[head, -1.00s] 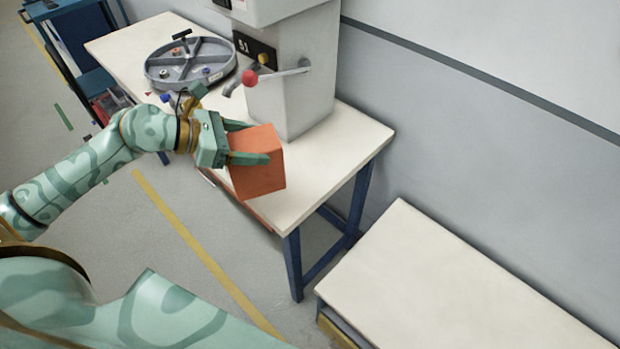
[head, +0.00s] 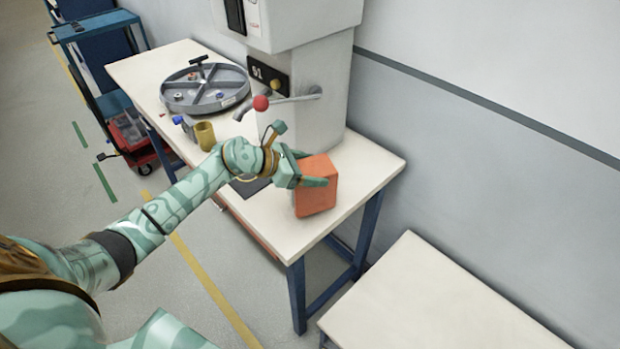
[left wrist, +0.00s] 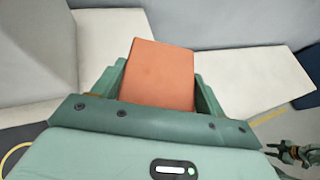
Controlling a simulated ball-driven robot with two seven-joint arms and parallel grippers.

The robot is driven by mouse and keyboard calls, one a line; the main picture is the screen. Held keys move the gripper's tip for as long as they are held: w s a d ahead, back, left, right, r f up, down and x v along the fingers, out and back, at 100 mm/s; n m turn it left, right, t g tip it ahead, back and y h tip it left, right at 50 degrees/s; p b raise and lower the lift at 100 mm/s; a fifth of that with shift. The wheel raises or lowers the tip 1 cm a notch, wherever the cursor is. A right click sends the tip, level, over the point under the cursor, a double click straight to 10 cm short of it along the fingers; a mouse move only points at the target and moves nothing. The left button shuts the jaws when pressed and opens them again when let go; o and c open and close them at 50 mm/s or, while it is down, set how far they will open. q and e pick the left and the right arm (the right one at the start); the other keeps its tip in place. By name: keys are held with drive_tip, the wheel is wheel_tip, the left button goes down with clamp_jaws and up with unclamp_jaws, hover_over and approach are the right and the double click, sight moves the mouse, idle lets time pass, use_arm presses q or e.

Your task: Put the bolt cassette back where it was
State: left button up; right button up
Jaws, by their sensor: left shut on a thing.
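The bolt cassette, which I take to be the orange box (head: 316,199), is held between the fingers of my left gripper (head: 308,174). In the head view it is over the near right part of the white bench top (head: 362,172); whether it touches the top I cannot tell. The box (left wrist: 160,75) also shows upright between both green fingers in the left wrist view. The left gripper is shut on it. My right gripper is not clearly seen in the head view; a small dark gripper part (left wrist: 296,153) shows at the lower right of the left wrist view.
A grey machine (head: 303,100) with a red-knobbed lever (head: 262,103) stands on the bench behind the box. A round grey divided tray (head: 205,92) and a yellow cup (head: 205,136) are farther left. A second, bare white table (head: 430,300) stands at the front right.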

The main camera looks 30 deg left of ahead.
use_arm(q)
drive_tip(key=shift+f, duration=1.35)
drive_tip(key=shift+s+f, duration=0.1)
drive_tip(key=o, duration=1.5)
drive_tip(key=v, duration=1.2)
